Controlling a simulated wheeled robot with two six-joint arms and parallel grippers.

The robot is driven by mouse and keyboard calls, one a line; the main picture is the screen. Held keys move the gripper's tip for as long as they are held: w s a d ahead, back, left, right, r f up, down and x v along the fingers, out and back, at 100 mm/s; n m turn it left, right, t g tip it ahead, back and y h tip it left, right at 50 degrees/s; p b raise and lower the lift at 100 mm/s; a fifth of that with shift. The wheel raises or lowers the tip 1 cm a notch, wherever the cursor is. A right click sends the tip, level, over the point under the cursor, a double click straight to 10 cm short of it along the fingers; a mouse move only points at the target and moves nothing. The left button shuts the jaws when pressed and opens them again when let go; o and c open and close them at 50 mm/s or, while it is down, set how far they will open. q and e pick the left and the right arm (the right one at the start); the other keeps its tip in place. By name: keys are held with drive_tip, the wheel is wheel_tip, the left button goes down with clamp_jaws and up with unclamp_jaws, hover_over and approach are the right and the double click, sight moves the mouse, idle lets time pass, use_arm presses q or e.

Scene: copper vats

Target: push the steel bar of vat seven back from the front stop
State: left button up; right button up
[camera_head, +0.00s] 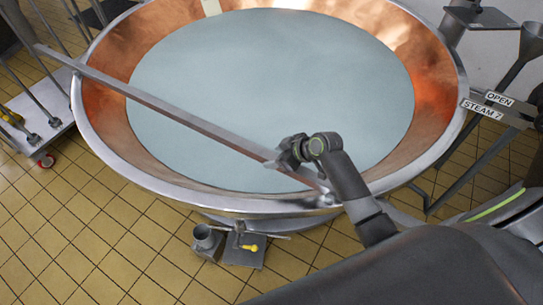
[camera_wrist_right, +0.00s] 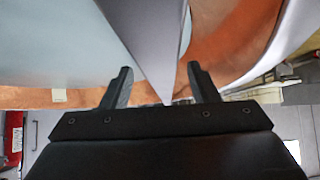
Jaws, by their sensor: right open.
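The steel bar (camera_head: 165,108) lies slantwise across the copper vat (camera_head: 105,62), from the upper-left rim to the near rim at lower right. The vat holds a pale liquid (camera_head: 270,80). My right gripper (camera_head: 276,161) is over the near part of the bar, close to its lower-right end. In the right wrist view its two fingers (camera_wrist_right: 160,78) are apart, with the bar (camera_wrist_right: 155,35) running between them in the picture. I cannot tell whether they touch it. The bar's near end and any front stop are partly hidden by my right arm. My left gripper does not show.
A sign reading "OPEN STEAM 7" (camera_head: 484,108) is on a fitting right of the vat. A wheeled rack (camera_head: 38,125) with metal rods stands at left. A small metal cup (camera_head: 205,240) and a plate with a yellow part (camera_head: 248,248) are below the near rim. Yellow tiled floor (camera_head: 110,235) is clear at lower left.

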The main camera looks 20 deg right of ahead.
drive_tip(key=shift+x, duration=1.3)
clamp_jaws()
